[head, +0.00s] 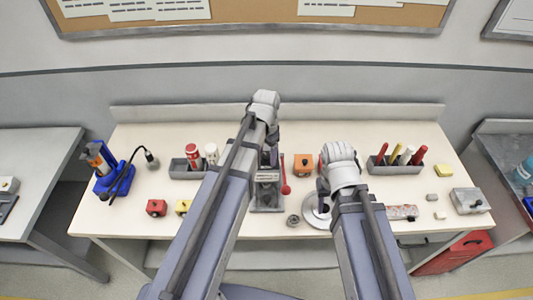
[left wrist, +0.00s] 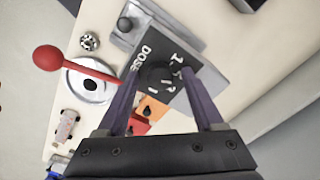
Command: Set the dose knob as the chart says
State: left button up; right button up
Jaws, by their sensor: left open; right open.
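In the left wrist view a black panel marked DOSE (left wrist: 148,52) carries a round dark knob (left wrist: 155,77) with white marks and figures beside it, too small to read surely. My left gripper (left wrist: 161,76) is open, its two fingers on either side of the knob; I cannot tell whether they touch it. In the head view my left gripper (head: 271,157) is above the grey dosing device (head: 267,198), and my arm hides the knob. My right gripper (head: 322,192) is open over a round pale plate (head: 315,218). Papers (head: 180,9) hang on the corkboard; their text is unreadable.
A red-balled lever (head: 286,189) stands at the device's right side. An orange block (head: 304,164) is close by. Trays with bottles (head: 187,168) and markers (head: 395,164) flank the arms. A blue stand (head: 107,180) is at the left; a grey box (head: 470,200) is at the right.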

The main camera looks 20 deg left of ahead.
aim_at(267, 156)
pick_arm(q)
notch_tip(267, 156, up, 8)
jog(key=p, duration=0.8)
jog(key=shift+f, duration=0.1)
